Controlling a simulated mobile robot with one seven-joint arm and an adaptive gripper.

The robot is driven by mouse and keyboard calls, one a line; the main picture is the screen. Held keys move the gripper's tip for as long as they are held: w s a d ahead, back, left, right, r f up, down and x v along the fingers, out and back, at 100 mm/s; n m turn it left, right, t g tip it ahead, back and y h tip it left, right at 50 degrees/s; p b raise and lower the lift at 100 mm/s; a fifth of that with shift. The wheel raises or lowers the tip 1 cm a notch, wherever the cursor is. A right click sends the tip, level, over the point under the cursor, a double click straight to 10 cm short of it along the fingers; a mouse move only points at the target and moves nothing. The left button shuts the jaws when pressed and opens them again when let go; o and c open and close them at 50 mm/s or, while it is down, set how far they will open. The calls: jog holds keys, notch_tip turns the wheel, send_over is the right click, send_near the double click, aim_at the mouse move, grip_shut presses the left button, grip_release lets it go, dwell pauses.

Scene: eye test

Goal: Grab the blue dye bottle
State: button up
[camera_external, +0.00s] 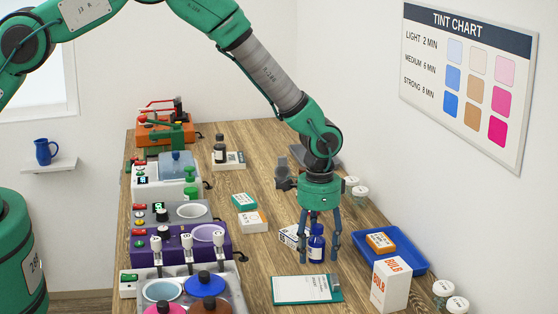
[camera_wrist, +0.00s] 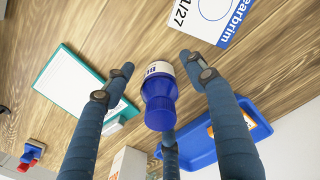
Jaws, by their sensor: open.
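The blue dye bottle (camera_external: 316,247) stands upright on the wooden table, with a blue cap and a dark blue body. In the wrist view the bottle (camera_wrist: 160,112) shows its cap end toward the camera and a white label with blue letters, partly cut off from sight. My gripper (camera_external: 319,256) points down over it with its fingers spread around the bottle. In the wrist view my gripper (camera_wrist: 157,64) is open, with gaps between the bottle and the left and right fingers. A third finger shows below the bottle; whether it touches cannot be told.
A white printed box (camera_external: 291,237) lies close behind the bottle's left side. A clipboard (camera_external: 300,290) lies in front. A blue tray (camera_external: 415,263) with an orange box (camera_external: 381,243) and a standing white box (camera_external: 391,286) are at right. Dye machines (camera_external: 180,243) line the left.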

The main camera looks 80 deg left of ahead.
aim_at(316, 226)
jog(key=shift+c, duration=0.3)
jog(key=c, duration=1.3)
jog(key=shift+r, duration=0.15)
jog(key=shift+r, duration=0.85)
jog(key=shift+s+r, duration=0.3)
jog(key=shift+r, duration=0.5)
jog(key=s, duration=0.5)
jog(key=s+r, duration=0.1)
jog(key=s, duration=0.4)
jog(key=s+b, duration=0.1)
jog(key=s, duration=0.4)
jog(key=shift+s+d+r, duration=0.2)
jog(key=shift+d, duration=0.1)
